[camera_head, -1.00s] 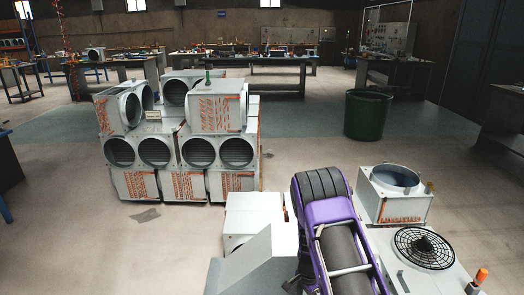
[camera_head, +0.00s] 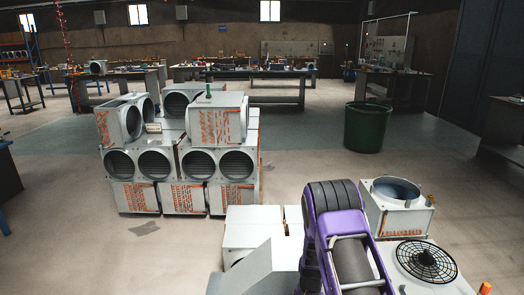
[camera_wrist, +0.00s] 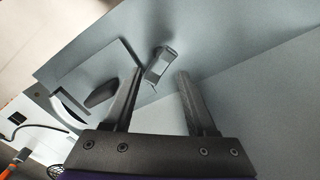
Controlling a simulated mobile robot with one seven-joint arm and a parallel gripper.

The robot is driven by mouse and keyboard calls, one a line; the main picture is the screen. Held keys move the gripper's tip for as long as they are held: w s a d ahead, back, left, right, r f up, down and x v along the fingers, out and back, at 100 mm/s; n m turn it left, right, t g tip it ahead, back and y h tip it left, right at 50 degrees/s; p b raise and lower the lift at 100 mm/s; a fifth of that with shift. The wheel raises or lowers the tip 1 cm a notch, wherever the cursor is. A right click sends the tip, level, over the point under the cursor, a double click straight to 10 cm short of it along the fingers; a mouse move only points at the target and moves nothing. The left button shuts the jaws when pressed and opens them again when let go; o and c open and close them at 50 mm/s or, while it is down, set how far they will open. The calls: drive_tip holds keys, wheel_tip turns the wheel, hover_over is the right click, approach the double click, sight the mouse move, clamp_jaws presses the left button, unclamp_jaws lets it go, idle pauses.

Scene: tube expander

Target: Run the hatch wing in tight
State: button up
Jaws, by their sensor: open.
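The hatch wing (camera_head: 246,270) is a plain grey panel standing out at a slant, left of my purple arm in the head view. In the wrist view the large grey panel (camera_wrist: 255,55) fills much of the picture. A small dark handle or latch (camera_wrist: 160,65) shows on it, between and just beyond my fingertips. My gripper (camera_wrist: 162,76) is open, its two dark fingers on either side of the handle; I cannot tell whether they touch it. In the head view my arm hides the gripper.
A white unit with a black round fan grille (camera_head: 427,261) and a box with a round opening (camera_head: 398,206) stand right of my arm. Stacked white duct boxes (camera_head: 180,165) stand at the left. A green bin (camera_head: 367,127) is farther back.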

drive_tip(key=shift+f+b, duration=1.3)
drive_tip(key=shift+f, duration=0.3)
clamp_jaws()
drive_tip(key=m, duration=1)
drive_tip(key=shift+m, duration=0.3)
drive_tip(key=o, duration=0.7)
unclamp_jaws()
